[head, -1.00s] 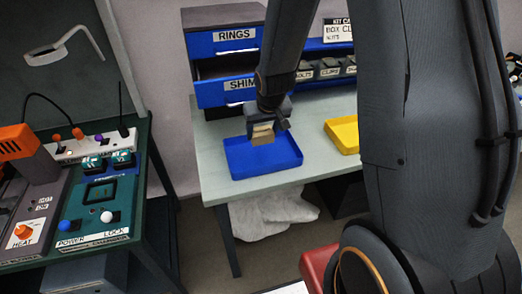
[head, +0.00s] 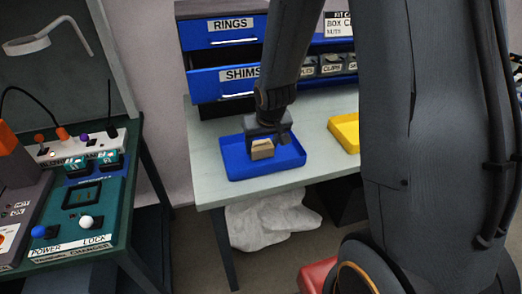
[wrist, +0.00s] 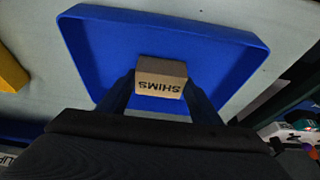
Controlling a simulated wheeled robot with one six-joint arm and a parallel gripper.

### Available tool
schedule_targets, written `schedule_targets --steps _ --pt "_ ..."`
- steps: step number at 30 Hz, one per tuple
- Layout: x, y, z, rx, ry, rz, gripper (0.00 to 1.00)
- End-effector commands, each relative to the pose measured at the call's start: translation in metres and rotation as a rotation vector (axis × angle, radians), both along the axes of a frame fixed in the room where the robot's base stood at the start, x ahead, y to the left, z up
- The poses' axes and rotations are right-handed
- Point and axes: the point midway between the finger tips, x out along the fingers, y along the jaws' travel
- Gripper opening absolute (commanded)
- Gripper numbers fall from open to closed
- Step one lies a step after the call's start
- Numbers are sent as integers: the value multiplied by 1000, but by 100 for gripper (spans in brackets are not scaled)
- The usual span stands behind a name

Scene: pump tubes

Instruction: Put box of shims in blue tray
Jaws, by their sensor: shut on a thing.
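The box of shims (wrist: 161,78) is a small tan cardboard box with "SHIMS" printed on it. It also shows in the head view (head: 262,149). My gripper (wrist: 160,92) is shut on the box, one finger on each side. My gripper also shows in the head view (head: 266,140), pointing down over the blue tray. The blue tray (head: 238,171) lies on the light table, and its rim frames the box in the wrist view (wrist: 245,45). The box is within the tray's outline; whether it touches the tray floor I cannot tell.
A yellow tray (head: 345,133) lies right of the blue tray. Behind stands a drawer unit with an open SHIMS drawer (head: 222,84) and a RINGS drawer (head: 228,28). A green bench with a control panel (head: 85,205) is at the left.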

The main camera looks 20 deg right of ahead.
Motion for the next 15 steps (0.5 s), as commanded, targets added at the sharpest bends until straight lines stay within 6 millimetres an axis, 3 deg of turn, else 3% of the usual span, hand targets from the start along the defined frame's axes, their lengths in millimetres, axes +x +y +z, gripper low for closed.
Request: schedule_targets --steps 14,15 --pt "0 0 -6 0 0 1 34" --pt "0 0 -6 0 0 1 63"
